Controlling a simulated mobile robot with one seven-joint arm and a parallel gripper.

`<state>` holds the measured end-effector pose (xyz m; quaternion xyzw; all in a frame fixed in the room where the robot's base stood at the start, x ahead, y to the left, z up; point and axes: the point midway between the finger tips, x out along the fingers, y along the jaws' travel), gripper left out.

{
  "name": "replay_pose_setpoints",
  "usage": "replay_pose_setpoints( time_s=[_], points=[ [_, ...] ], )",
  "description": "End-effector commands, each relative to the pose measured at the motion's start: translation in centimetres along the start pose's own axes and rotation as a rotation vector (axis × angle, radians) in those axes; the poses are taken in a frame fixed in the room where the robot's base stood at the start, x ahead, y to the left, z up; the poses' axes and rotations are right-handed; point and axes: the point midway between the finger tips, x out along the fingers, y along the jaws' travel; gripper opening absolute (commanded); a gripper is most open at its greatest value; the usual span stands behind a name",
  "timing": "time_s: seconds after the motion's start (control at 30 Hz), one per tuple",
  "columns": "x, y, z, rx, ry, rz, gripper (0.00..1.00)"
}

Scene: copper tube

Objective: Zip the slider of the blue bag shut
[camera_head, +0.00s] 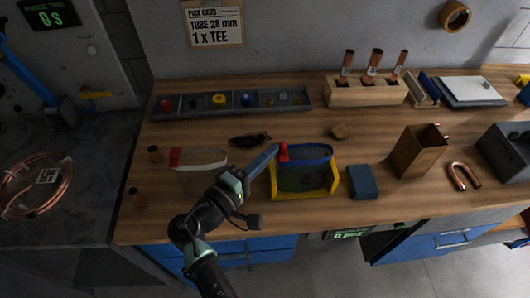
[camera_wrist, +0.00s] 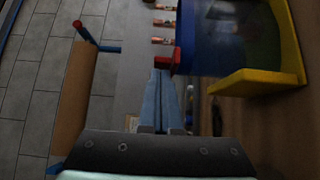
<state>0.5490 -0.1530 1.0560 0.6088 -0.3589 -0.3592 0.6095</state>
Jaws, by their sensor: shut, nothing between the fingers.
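The blue bag (camera_head: 308,152) stands upright in a yellow holder (camera_head: 305,195) at the middle of the workbench. Its blue top rim looks rounded and spread. The red slider (camera_head: 284,152) sits at the left end of the rim; in the wrist view the slider (camera_wrist: 163,63) lies just beyond my fingertips. My gripper (camera_head: 274,150) reaches in from the left, its tips at or very near the slider. In the wrist view my gripper (camera_wrist: 163,74) has its blue fingers together with nothing between them. I cannot tell whether the tips touch the slider.
A second bag (camera_head: 203,158) with a red slider (camera_head: 175,157) stands to the left. A blue block (camera_head: 363,182) is close right of the holder. A dark cable-like item (camera_head: 250,139) lies behind, with a parts tray (camera_head: 235,103) farther back. A brown box (camera_head: 418,152) stands right.

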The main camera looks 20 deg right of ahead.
Motion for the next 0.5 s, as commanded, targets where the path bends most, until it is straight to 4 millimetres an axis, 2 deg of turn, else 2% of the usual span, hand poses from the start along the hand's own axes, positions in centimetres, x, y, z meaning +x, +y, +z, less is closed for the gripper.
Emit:
replay_pose_setpoints(
  time_s=[0.17, 0.5],
  points=[
    [0.6, 0.0, 0.6, 0.001, -0.005, -0.002, 0.00],
    [6.0, -0.1, 6.0, 0.004, -0.005, -0.003, 0.00]
  ],
)
